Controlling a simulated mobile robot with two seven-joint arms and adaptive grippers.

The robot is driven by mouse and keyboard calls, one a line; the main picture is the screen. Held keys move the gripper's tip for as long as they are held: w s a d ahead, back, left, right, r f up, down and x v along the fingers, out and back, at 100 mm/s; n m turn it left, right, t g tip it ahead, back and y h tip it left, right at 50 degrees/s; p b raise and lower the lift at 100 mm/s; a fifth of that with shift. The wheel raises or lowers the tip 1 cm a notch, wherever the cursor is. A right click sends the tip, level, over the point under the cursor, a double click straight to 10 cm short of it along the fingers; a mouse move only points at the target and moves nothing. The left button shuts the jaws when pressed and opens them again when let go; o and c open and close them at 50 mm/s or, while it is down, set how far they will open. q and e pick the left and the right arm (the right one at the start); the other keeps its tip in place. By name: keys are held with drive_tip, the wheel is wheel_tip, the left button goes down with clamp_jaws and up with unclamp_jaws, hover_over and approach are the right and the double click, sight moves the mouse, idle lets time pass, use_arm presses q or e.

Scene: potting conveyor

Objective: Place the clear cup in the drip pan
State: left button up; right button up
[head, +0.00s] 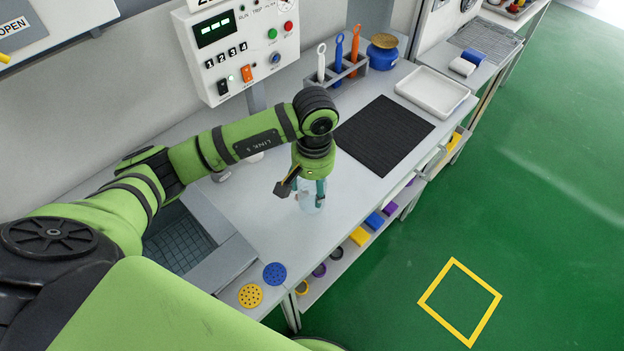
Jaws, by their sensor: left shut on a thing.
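My left gripper (308,188) points down over the middle of the grey counter and is shut on the clear cup (312,204). The cup is small and see-through, and the fingers and wrist cover much of it. I cannot tell whether its base touches the counter. A shallow white tray (462,103), which looks like the drip pan, lies at the counter's far right end, apart from the gripper. It looks empty. My right gripper is not in view.
A black mat (385,135) lies between the cup and the white tray. Behind it stand a rack of colored-handled tools (338,72) and a blue jar (383,57). A control box (240,50) rises at the back. A sunken basin (180,240) is at left.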

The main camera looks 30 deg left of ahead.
use_arm(q)
drive_tip(key=shift+f, duration=0.15)
drive_tip(key=shift+f+b, duration=0.2)
drive_tip(key=shift+b, duration=0.15)
drive_tip(key=o, duration=1)
drive_tip(key=shift+r, duration=0.1)
drive_tip(key=shift+o, duration=0.2)
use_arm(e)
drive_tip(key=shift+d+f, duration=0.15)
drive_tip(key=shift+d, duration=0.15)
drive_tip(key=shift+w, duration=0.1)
